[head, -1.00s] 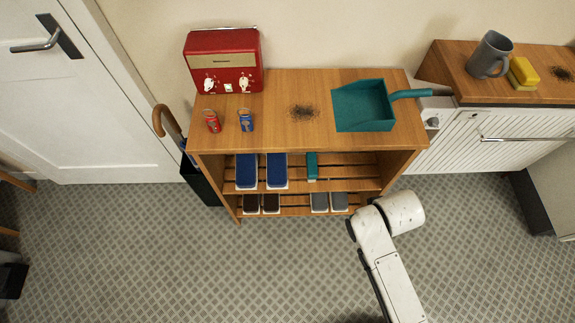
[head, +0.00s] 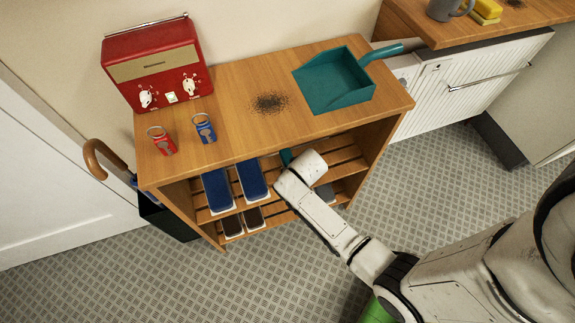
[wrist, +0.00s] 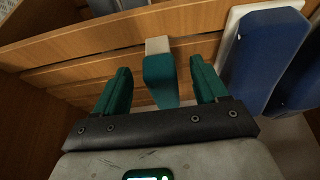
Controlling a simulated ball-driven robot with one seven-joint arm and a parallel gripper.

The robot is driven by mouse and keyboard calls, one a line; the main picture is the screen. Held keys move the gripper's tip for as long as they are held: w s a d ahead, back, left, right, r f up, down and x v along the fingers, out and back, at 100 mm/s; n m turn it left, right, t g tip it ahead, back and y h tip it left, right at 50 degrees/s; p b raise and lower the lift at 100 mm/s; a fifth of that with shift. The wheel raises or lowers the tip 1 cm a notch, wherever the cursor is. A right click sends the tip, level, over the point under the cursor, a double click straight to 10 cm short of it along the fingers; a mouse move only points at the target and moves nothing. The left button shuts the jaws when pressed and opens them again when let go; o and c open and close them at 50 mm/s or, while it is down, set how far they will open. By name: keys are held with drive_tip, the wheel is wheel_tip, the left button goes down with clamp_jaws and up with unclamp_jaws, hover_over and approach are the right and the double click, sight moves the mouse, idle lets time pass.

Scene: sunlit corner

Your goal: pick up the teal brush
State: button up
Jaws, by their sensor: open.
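The teal brush (wrist: 160,78) lies on the slatted upper shelf of the wooden rack, its pale end away from me in the wrist view. My gripper (wrist: 161,67) is open, with one teal finger on each side of the brush and a visible gap on both sides. In the head view a small teal part of the brush (head: 286,156) shows beside my white wrist, which hides the rest of it and my fingers.
Blue shoes (head: 217,190) stand close beside the brush on the same shelf, with dark shoes (head: 232,226) below. The wooden rack top (head: 225,110) overhangs the shelf and holds a red radio (head: 158,65), two key tags, dark crumbs and a teal dustpan (head: 335,82).

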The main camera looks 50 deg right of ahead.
drive_tip(key=shift+w+d, duration=0.45)
drive_tip(key=shift+w, duration=0.15)
drive_tip(key=shift+w+d, duration=0.4)
drive_tip(key=shift+w, duration=0.2)
drive_tip(key=shift+w+d, duration=0.8)
drive_tip(key=shift+w, duration=0.35)
drive_tip(key=shift+b+x, duration=0.65)
drive_tip(key=shift+x, duration=0.5)
drive_tip(key=shift+f, duration=0.35)
drive_tip(key=shift+f, duration=0.25)
drive_tip(key=c, duration=1.1)
drive_tip(key=shift+r, duration=0.1)
